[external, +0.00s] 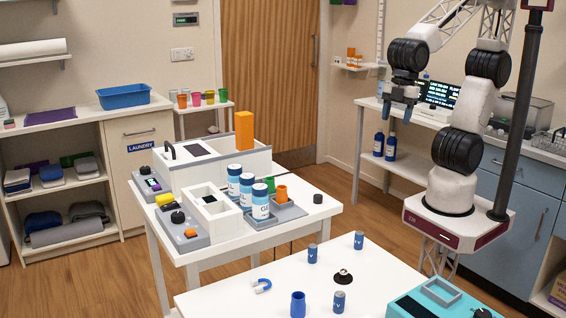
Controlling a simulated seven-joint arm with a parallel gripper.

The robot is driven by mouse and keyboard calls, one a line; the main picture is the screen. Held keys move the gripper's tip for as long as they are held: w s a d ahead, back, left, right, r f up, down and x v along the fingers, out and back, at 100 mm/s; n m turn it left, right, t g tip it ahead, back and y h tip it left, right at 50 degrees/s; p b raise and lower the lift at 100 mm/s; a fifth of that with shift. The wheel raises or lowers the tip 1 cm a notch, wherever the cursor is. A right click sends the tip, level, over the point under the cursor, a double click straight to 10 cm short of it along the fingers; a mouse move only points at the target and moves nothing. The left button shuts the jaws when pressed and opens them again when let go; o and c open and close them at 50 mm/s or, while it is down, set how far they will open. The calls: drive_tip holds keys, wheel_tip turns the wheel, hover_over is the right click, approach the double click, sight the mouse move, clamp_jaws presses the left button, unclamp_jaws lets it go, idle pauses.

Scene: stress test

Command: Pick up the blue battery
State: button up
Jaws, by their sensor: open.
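Three small blue cylinders with pale marks, which look like batteries, stand upright on the white front table. One battery (312,253) is at the back left, another battery (359,240) at the back right, and a third battery (339,301) nearer the front edge of the picture. My gripper (397,114) is open, high above and behind the front table, well apart from the batteries. Nothing shows between its fingers.
A second table holds white bottles (260,202) and an orange block (244,130).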

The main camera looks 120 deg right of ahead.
drive_tip(key=w+a+f+n+g, duration=0.1)
drive_tip(key=w+a+f+n, duration=0.25)
drive_tip(key=w, duration=0.35)
drive_tip(key=w+a+f+n, duration=0.2)
drive_tip(key=w+f+n, duration=0.25)
drive_tip(key=w, duration=0.25)
drive_tip(key=n+g, duration=0.1)
drive_tip(key=n, duration=0.4)
hover_over(360, 233)
drive_tip(key=f, duration=1.1)
drive_tip(key=shift+s+d, duration=0.3)
drive_tip(key=shift+d, duration=0.1)
drive_tip(key=shift+w+a+f+n, duration=0.2)
drive_tip(key=shift+w+f+n, duration=0.05)
drive_tip(key=shift+f+n, duration=0.15)
drive_tip(key=shift+f, duration=1.25)
drive_tip(key=shift+f, duration=0.15)
drive_tip(key=shift+a+f, duration=0.1)
drive_tip(key=shift+f, duration=2.35)
